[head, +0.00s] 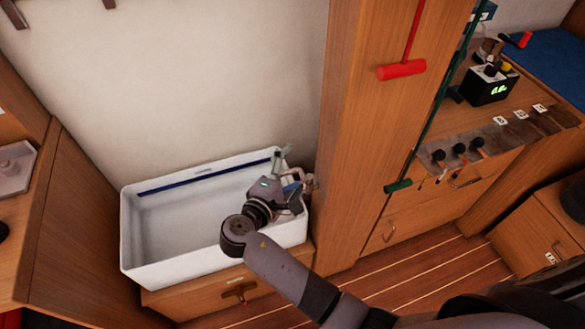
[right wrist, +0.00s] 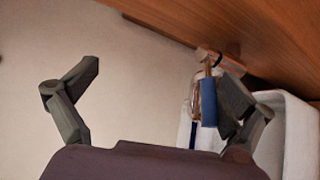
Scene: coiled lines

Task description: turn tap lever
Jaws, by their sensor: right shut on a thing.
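The tap (head: 309,182) sits at the right end of the white basin, next to the wood panel. Its blue lever (head: 291,188) is small and partly hidden by my right gripper (head: 289,176). In the right wrist view the blue lever (right wrist: 208,102) hangs below the tap's body (right wrist: 208,56). My left gripper is out of view.
The white basin (head: 128,235) stands on a wood cabinet with a drawer below. A tall wood panel (head: 352,180) rises close to the tap on the right. A red-handled pull (head: 402,70) and a green-handled one (head: 398,186) hang nearby. The floor (head: 420,265) is clear.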

